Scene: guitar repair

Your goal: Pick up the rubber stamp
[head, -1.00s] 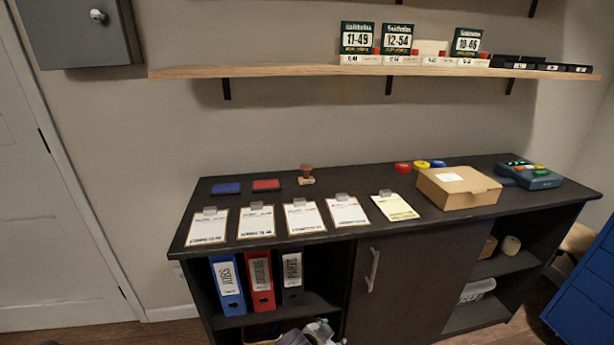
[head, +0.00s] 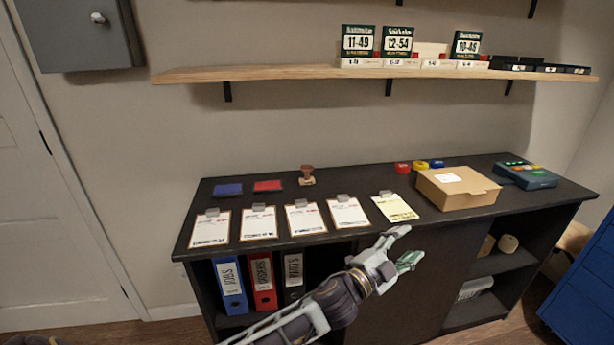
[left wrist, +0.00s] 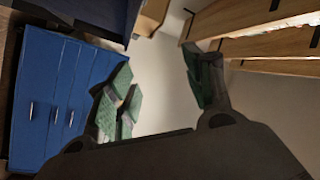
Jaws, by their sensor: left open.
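The rubber stamp (head: 307,175) stands upright near the back of the dark cabinet top, with a brown handle and a lighter base. It is right of the red ink pad (head: 267,186) and the blue ink pad (head: 228,190). My left gripper (head: 402,246) is open and empty in front of the cabinet's front edge, to the right of and nearer than the stamp. In the left wrist view its green-padded fingers (left wrist: 160,95) are spread apart with nothing between them. The stamp does not show in that view. My right gripper is not in view.
Several clipboards (head: 257,223) lie along the cabinet top's front edge. A cardboard box (head: 458,188), coloured tape rolls (head: 420,165) and a dark device (head: 527,175) stand to the right. A wooden shelf (head: 270,73) hangs above. Bare top surrounds the stamp.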

